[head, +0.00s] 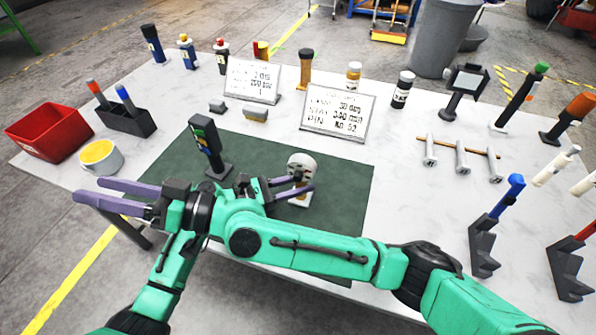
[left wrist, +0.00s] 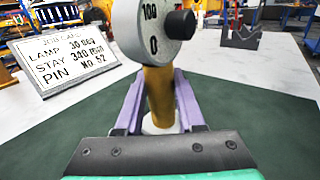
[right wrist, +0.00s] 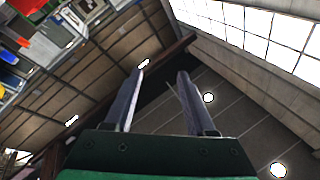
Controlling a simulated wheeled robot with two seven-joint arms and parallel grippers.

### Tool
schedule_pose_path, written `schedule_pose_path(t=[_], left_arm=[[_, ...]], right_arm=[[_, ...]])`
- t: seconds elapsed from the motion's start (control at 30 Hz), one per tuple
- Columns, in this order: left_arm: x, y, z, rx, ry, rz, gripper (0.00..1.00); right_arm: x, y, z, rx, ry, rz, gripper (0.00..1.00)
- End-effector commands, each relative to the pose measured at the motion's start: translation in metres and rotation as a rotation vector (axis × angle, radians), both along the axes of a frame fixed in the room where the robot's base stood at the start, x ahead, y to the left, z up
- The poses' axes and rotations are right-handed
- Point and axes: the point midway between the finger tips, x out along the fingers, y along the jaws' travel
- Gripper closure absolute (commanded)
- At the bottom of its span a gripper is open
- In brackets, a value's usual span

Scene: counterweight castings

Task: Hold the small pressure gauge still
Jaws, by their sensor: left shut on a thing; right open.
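The small pressure gauge (head: 301,164) stands upright on the green mat (head: 345,190). It has a round pale head, and the left wrist view shows its dial (left wrist: 146,28) with a black knob and a brass stem (left wrist: 159,95) above a pale round foot. My left gripper (head: 293,188) is shut on the gauge, its purple fingers on either side of the stem below the head. My right gripper (head: 98,200) is open and empty at the table's front left edge; its spread fingers also show in the right wrist view (right wrist: 155,95), which faces the ceiling.
Two printed cards (head: 337,117) (head: 252,81) stand behind. A red bin (head: 47,131) and a white pot with yellow contents (head: 101,156) are at left. Clamps and tools (head: 494,225) stand at right. My arms cross in front.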

Motion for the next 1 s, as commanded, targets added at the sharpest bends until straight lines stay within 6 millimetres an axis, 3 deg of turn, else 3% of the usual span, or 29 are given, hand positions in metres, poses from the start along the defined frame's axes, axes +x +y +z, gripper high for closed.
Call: schedule_pose_path(t=[0.13,0.27,0.37,0.5,0.6,0.73,0.87,1.0], left_arm=[[0.0,0.0,0.0,0.001,0.0,0.002,1.0],[0.0,0.0,0.0,0.001,0.0,0.002,1.0],[0.0,0.0,0.0,0.001,0.0,0.002,1.0],[0.001,0.001,0.0,0.001,-0.001,0.002,1.0],[0.001,0.001,0.0,0.001,-0.001,0.002,1.0],[0.001,0.0,0.0,0.0,-0.001,0.002,1.0],[0.0,0.0,0.0,0.0,-0.001,0.002,1.0],[0.0,0.0,0.0,0.0,-0.001,0.002,1.0]], right_arm=[[-0.015,-0.011,-0.041,-0.394,0.359,0.319,0.44],[-0.015,-0.052,-0.07,-0.81,0.737,0.389,0.44],[0.002,-0.105,-0.08,-1.142,1.016,0.252,0.44],[0.059,-0.187,-0.07,-1.422,1.193,-0.174,0.44],[0.103,-0.238,-0.046,-1.48,1.207,-0.476,0.44],[0.133,-0.282,-0.016,-1.484,1.213,-0.721,0.44],[0.14,-0.294,-0.011,-1.481,1.219,-0.792,0.44],[0.14,-0.291,-0.034,-1.483,1.216,-0.791,0.44]])
